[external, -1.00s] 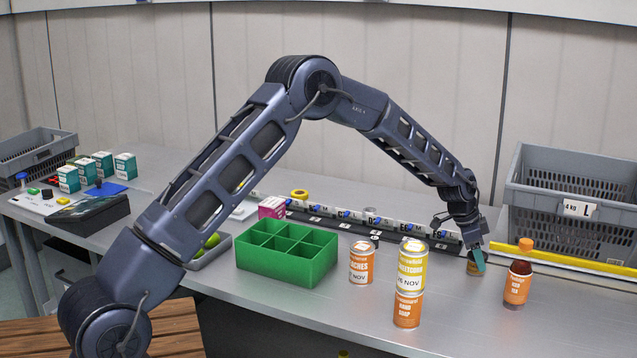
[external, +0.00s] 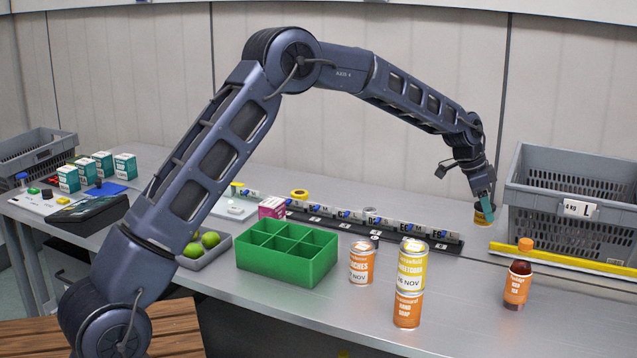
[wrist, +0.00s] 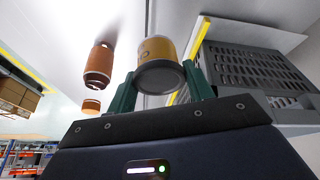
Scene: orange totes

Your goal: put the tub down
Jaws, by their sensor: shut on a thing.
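The tub (external: 483,215) is small and yellow-orange. It is between the fingers of my gripper (external: 484,200), left of the grey crate and beyond the yellow strip's left end. The wrist view shows the tub (wrist: 160,49) upright between two green fingers, with its dark round lid facing the camera. My gripper (wrist: 160,82) is shut on it. The tub seems to be off the bench (external: 450,290), but the gap under it cannot be judged.
The grey crate (external: 570,182) stands close on the right. An orange-capped bottle (external: 517,284) is in front. Stacked cans (external: 408,285), another can (external: 362,262) and a green divided box (external: 287,262) stand to the left. A dark labelled rail (external: 400,236) runs behind them.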

